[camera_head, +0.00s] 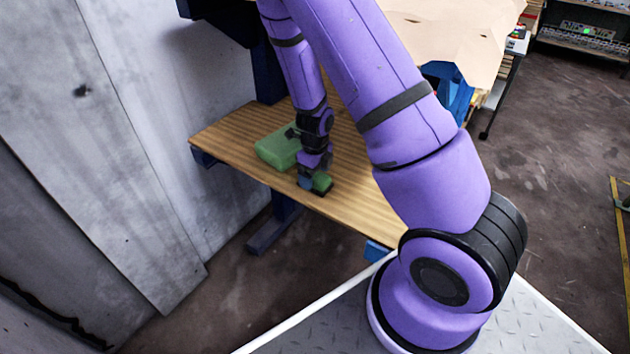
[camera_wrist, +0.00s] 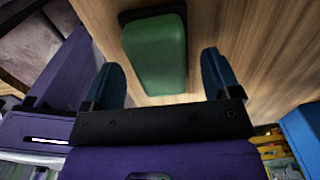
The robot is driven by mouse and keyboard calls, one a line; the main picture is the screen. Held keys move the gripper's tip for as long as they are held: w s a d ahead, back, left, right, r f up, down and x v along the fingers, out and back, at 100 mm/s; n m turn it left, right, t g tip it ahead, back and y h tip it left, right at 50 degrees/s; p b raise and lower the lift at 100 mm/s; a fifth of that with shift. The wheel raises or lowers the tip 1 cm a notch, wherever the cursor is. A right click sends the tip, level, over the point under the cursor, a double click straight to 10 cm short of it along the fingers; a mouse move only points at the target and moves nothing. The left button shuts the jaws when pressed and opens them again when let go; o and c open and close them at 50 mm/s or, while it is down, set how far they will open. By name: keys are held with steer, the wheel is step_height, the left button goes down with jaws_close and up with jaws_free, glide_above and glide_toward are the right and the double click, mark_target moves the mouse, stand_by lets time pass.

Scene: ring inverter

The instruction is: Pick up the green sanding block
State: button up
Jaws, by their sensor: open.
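The green sanding block (camera_head: 322,182) lies on the wooden shelf near its front edge, with a dark layer along its lower side. In the wrist view the sanding block (camera_wrist: 155,50) fills the space ahead of my gripper (camera_wrist: 161,72). The two blue fingers are spread, one on each side of the block's near end, with gaps visible. The block's far end reaches beyond the fingertips. In the head view my gripper (camera_head: 308,181) points down at the block and hides part of it. Nothing is held.
A larger green case (camera_head: 278,147) lies on the wooden shelf (camera_head: 235,133), just behind and left of my gripper. A grey wall (camera_head: 180,90) stands at the left. Brown sheets (camera_head: 455,35) lie on a higher surface at the back right. Bare shelf lies right of the block.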

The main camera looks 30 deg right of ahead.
steer(key=shift+f, duration=0.7)
steer(key=shift+c, duration=0.2)
steer(key=c, duration=1.1)
steer(key=shift+r, duration=0.15)
step_height(320, 180, up, 10)
steer(key=shift+f, duration=0.1)
steer(key=shift+o, duration=1.1)
